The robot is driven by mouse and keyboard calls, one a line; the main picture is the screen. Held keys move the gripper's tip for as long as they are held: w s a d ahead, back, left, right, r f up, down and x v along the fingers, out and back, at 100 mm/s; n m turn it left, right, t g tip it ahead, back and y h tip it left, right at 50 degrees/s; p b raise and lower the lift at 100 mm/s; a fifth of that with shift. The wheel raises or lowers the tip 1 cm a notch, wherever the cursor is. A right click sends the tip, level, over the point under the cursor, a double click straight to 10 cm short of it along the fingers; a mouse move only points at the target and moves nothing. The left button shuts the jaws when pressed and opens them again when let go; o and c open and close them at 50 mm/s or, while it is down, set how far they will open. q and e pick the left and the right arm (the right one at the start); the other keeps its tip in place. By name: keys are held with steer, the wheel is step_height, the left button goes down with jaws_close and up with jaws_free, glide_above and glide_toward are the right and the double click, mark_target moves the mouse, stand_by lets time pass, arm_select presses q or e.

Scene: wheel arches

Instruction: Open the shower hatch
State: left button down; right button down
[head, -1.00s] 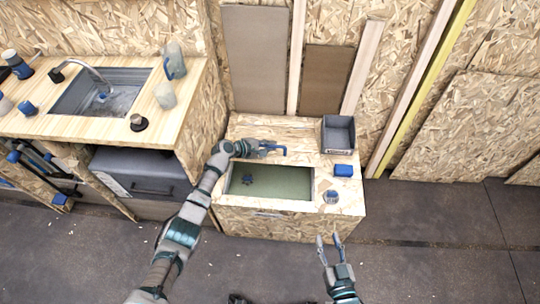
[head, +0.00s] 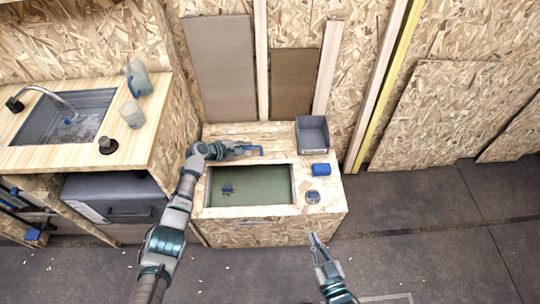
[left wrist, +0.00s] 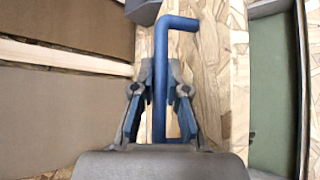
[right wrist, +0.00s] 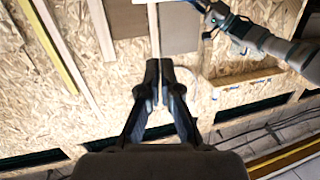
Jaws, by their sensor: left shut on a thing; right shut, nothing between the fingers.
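A chipboard box (head: 265,233) stands on the floor with a rectangular opening in its top. The opening shows a green floor (head: 262,190) with a small blue item on it. A blue bent handle (head: 257,150) lies over the top behind the opening. My left gripper (head: 236,151) is shut on this handle; in the left wrist view the handle (left wrist: 160,75) passes between the fingers, its bent end beyond them. My right gripper (head: 315,238) is shut and empty, in front of the box's right front corner. Its fingers (right wrist: 162,72) are together in the right wrist view.
A grey bin (head: 312,135), a blue block (head: 320,169) and a small round blue-grey item (head: 312,196) sit on the box's right side. A sink counter (head: 130,140) stands to the left. Wooden studs rise behind. Floor is clear at right.

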arm_select(q)
steer(key=shift+w+a+f, duration=0.1)
steer(key=shift+a+f, duration=0.1)
steer(key=shift+a, duration=0.15)
arm_select(e)
steer(key=w+a+f+n+g, duration=0.1)
steer(key=w+a+f+n, duration=0.25)
steer(key=n, duration=0.45)
steer(key=w+a+f+n+g, duration=0.2)
steer(key=w+n, duration=0.2)
steer(key=n, duration=0.5)
steer(key=w+d+n+h, duration=0.2)
steer(key=w+n, duration=0.6)
steer(key=w, duration=0.3)
steer(key=w+d+f+n+h, duration=0.1)
steer(key=w+d+n+h, duration=0.1)
steer(key=w+n, duration=0.6)
steer(key=shift+w+f+n, duration=0.25)
steer(key=shift+w+n, duration=0.05)
steer(key=shift+w, duration=1.15)
